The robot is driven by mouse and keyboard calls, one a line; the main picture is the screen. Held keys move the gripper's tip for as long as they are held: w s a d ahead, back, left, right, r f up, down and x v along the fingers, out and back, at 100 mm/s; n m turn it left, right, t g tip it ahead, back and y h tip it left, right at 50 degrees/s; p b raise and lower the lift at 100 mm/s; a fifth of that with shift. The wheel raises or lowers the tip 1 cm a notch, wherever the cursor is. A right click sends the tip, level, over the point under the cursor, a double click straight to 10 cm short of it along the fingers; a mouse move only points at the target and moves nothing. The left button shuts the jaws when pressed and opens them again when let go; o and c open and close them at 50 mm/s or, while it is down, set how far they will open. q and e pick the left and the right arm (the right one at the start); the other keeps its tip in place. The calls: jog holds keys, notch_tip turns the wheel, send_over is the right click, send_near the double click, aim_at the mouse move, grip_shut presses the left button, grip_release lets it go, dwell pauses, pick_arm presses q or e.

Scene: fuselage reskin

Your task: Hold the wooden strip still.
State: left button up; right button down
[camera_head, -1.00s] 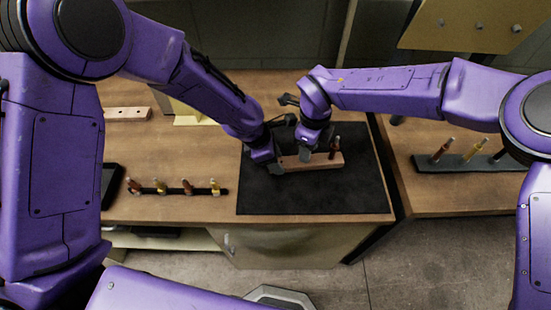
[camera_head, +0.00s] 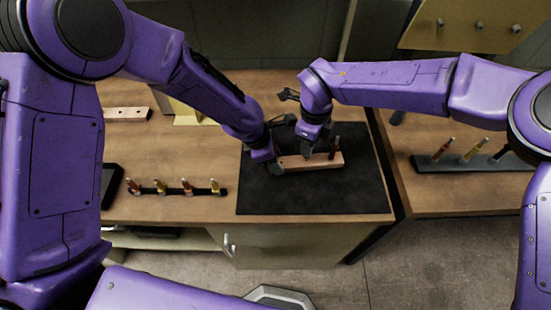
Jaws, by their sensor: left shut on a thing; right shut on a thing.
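The wooden strip (camera_head: 322,162) lies flat on the black mat (camera_head: 325,193). My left gripper (camera_head: 277,164) is shut on the strip's left end. A dark red pin-like fastener (camera_head: 335,148) stands upright in the strip near its right end. My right gripper (camera_head: 307,153) is at the middle of the strip, left of that fastener, pointing down. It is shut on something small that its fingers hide. I cannot tell whether that thing touches the strip.
A dark rack (camera_head: 205,191) with several red and yellow fasteners stands left of the mat. Another holed wooden strip (camera_head: 127,114) lies at the back left. A second rack (camera_head: 470,163) with fasteners is on the right table. The mat's front is clear.

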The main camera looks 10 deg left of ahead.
jog(key=shift+r, duration=0.3)
jog(key=shift+r, duration=1.5)
pick_arm(q)
jog(key=o, duration=1.2)
jog(key=shift+r, duration=0.1)
